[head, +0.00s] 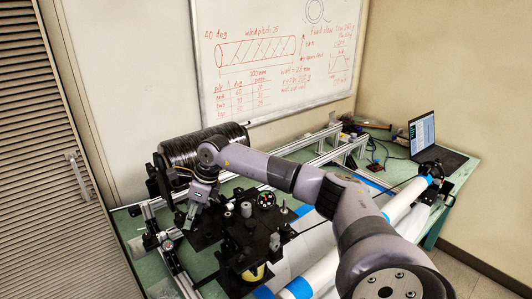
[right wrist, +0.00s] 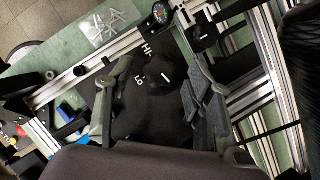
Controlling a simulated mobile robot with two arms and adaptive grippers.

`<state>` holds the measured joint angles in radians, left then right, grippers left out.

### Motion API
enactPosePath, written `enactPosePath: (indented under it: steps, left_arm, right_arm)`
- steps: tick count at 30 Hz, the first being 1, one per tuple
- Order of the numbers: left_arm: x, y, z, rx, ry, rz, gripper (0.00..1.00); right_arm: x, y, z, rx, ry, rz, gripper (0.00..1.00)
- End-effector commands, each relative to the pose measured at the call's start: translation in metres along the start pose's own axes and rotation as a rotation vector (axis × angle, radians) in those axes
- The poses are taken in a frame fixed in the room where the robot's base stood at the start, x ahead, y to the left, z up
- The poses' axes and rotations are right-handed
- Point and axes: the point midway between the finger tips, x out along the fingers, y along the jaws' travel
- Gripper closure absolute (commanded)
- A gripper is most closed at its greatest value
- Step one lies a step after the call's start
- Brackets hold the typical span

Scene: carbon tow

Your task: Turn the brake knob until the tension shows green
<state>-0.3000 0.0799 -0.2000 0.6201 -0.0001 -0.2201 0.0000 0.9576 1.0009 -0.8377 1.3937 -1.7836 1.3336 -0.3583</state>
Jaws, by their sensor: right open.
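The black brake knob (right wrist: 165,76) has a white pointer line and sits beside white "H" and "Lo" marks in the right wrist view. My right gripper (right wrist: 159,48) is open, its fingers apart on either side of the knob. I cannot tell whether either finger touches it. In the head view this gripper (head: 190,213) hangs over the black fixture below the spool, and the knob cannot be made out there. My left gripper is not in view.
The black tow spool (head: 180,150) stands behind the gripper. Aluminium rails (head: 310,152) frame the green bench (head: 462,172). A second black knob (right wrist: 203,38) with a white mark sits near the right finger. A laptop (head: 425,132) is at the far right.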

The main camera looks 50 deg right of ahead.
Motion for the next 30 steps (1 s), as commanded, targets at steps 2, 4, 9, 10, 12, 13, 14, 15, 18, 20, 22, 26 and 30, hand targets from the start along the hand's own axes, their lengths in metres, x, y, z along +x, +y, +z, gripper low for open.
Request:
enactPosePath:
  steps: [2,4,9,10,12,13,14,15,18,20,22,26,30]
  left_arm:
    - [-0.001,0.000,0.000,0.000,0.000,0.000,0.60]
    - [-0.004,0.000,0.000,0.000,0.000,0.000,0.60]
    - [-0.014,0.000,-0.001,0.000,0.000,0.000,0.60]
    - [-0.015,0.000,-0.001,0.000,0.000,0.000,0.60]
    - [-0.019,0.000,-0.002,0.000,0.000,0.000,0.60]
    - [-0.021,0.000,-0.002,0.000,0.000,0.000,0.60]
    - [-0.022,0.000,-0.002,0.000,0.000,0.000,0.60]
    - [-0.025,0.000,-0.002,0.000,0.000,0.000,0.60]
    - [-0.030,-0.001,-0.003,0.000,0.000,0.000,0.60]
    - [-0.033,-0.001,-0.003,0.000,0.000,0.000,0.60]
    - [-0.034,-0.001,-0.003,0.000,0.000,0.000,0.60]
    - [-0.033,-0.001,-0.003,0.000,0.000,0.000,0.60]
    - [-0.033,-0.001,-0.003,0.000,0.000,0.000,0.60]
  right_arm:
    - [-0.002,0.000,0.000,0.000,-0.001,0.000,0.52]
    - [-0.006,0.000,0.001,0.000,-0.001,-0.001,0.52]
    - [-0.022,0.000,0.002,0.000,-0.002,-0.001,0.52]
    - [-0.025,-0.001,0.002,0.000,-0.002,-0.001,0.52]
    - [-0.033,-0.001,0.001,0.000,-0.001,-0.002,0.52]
    - [-0.036,-0.001,0.001,0.000,-0.001,-0.002,0.52]
    - [-0.038,-0.001,0.001,0.000,-0.001,-0.002,0.52]
    - [-0.042,0.000,0.001,0.000,-0.001,-0.001,0.52]
    - [-0.052,0.000,0.001,0.001,0.000,-0.001,0.52]
    - [-0.057,0.000,0.001,0.001,0.000,0.000,0.52]
    - [-0.060,0.000,0.001,0.000,0.000,0.000,0.52]
    - [-0.060,0.000,0.000,0.000,0.000,0.001,0.52]
    - [-0.060,0.000,0.000,0.000,0.000,0.000,0.52]
